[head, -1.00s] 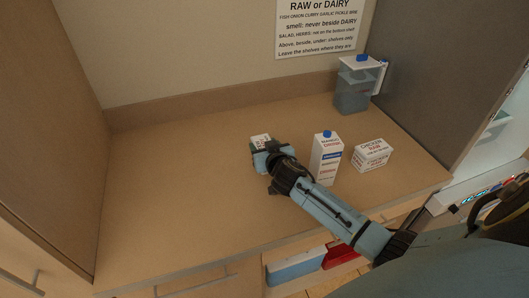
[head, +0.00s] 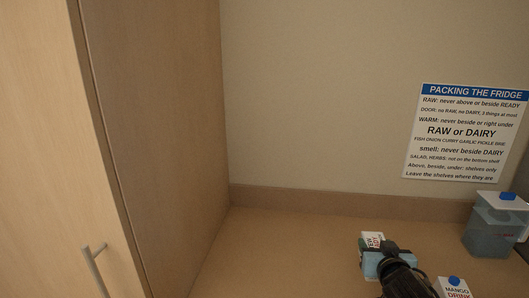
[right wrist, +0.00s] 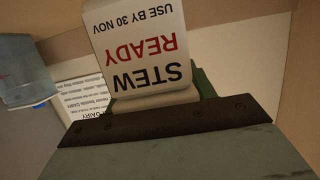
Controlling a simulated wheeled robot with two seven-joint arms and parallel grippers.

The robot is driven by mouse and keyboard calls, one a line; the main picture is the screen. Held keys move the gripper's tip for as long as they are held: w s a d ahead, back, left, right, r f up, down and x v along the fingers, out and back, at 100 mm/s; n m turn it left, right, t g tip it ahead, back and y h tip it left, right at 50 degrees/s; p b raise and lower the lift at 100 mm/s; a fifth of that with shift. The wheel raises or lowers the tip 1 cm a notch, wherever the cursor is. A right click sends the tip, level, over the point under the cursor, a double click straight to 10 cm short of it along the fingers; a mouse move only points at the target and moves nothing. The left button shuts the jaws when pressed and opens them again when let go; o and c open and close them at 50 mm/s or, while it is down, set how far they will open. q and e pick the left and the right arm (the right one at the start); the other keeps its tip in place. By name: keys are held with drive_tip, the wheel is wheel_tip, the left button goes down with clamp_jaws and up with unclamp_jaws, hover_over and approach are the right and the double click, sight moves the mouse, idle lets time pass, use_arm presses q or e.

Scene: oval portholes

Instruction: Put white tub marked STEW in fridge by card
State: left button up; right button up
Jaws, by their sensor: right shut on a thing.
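The white tub marked STEW, READY, USE BY 30 NOV (right wrist: 138,45) fills the upper middle of the right wrist view, its lettering upside down. In the head view the tub (head: 372,240) shows at the lower right, partly hidden by my right gripper (head: 378,258). That gripper is shut on the tub. I cannot tell whether the tub touches the counter. The card headed PACKING THE FRIDGE (head: 465,135) is on the back wall; part of it shows in the right wrist view (right wrist: 88,98). The fridge and my left gripper are out of view.
A mango drink carton (head: 455,288) stands right of my right gripper, cut by the frame edge. A tall wooden cabinet (head: 150,130) borders the left. The counter (head: 285,255) between is clear.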

drive_tip(key=s+a+f+n+y+b, duration=0.2)
drive_tip(key=s+a+b, duration=0.5)
drive_tip(key=s+a, duration=0.5)
drive_tip(key=shift+s+a+f+y, duration=0.2)
drive_tip(key=shift+s+a+y, duration=0.05)
drive_tip(key=shift+s+y, duration=0.25)
